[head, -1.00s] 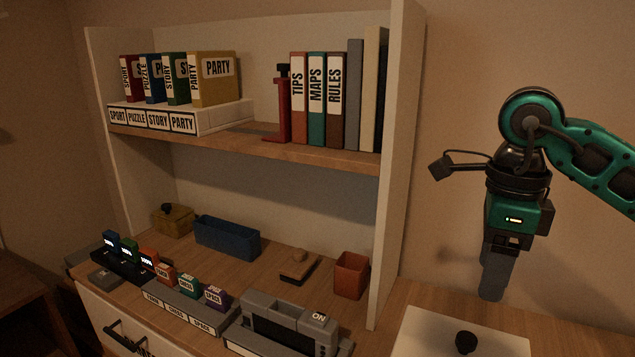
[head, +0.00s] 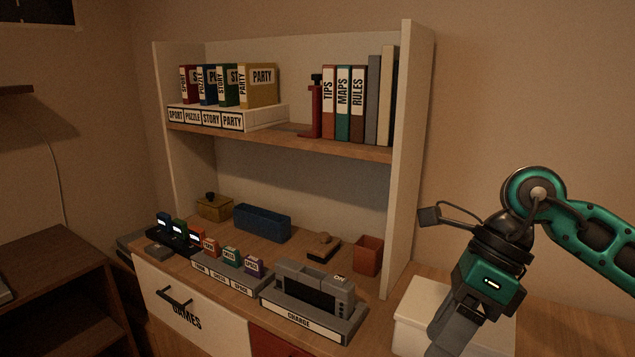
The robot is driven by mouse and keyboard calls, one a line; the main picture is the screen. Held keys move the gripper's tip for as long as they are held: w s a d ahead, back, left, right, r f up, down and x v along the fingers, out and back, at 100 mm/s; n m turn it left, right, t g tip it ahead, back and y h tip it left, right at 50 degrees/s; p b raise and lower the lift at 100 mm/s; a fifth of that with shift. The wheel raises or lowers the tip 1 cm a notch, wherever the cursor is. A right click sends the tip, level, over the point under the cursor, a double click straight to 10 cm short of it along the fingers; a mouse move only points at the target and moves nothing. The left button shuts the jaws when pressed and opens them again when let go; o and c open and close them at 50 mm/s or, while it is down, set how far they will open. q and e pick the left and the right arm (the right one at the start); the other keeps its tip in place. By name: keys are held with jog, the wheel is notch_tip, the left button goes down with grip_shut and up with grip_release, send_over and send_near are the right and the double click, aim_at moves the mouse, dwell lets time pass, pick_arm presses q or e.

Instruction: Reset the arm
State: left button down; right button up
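My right arm comes in from the right edge, green and black. My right gripper (head: 447,335) hangs at its end, pointing down and left, in front of a white box (head: 412,310) on the desktop. Its fingers look close together, but their tips run to the bottom edge, so I cannot tell whether they are open or shut. Nothing is visible held in it. My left gripper and arm are not in view.
A shelf unit (head: 411,150) stands left of my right arm, with books and boxed games on its upper shelf. Below are a blue bin (head: 262,223), a red cup (head: 368,255), a grey console (head: 314,292) and several small cartridges. A dark cabinet (head: 60,270) stands at left.

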jog(key=s+a+r+m+g+y, duration=0.2)
jog(key=s+a+m+y, duration=0.2)
jog(key=a+y, duration=0.8)
jog(key=w+d+f+m+t, duration=0.2)
jog(key=w+m+t, duration=0.2)
jog(key=m+t, duration=0.7)
jog(key=w+d+f+m+t, duration=0.25)
jog(key=m+t, duration=0.55)
jog(key=m, duration=0.5)
jog(key=d+f+m+t+h, duration=0.2)
jog(key=d+f+m+h, duration=0.2)
jog(key=f+m+h, duration=0.55)
jog(key=s+d+f+m+g+h, duration=0.3)
jog(key=s+f, duration=0.3)
jog(key=f, duration=0.3)
jog(key=s+d+f+m+g+h, duration=0.3)
jog(key=s+f+m, duration=0.2)
jog(key=f, duration=0.4)
jog(key=shift+s+m+p, duration=0.35)
jog(key=shift+s+p, duration=0.05)
jog(key=shift+p, duration=0.05)
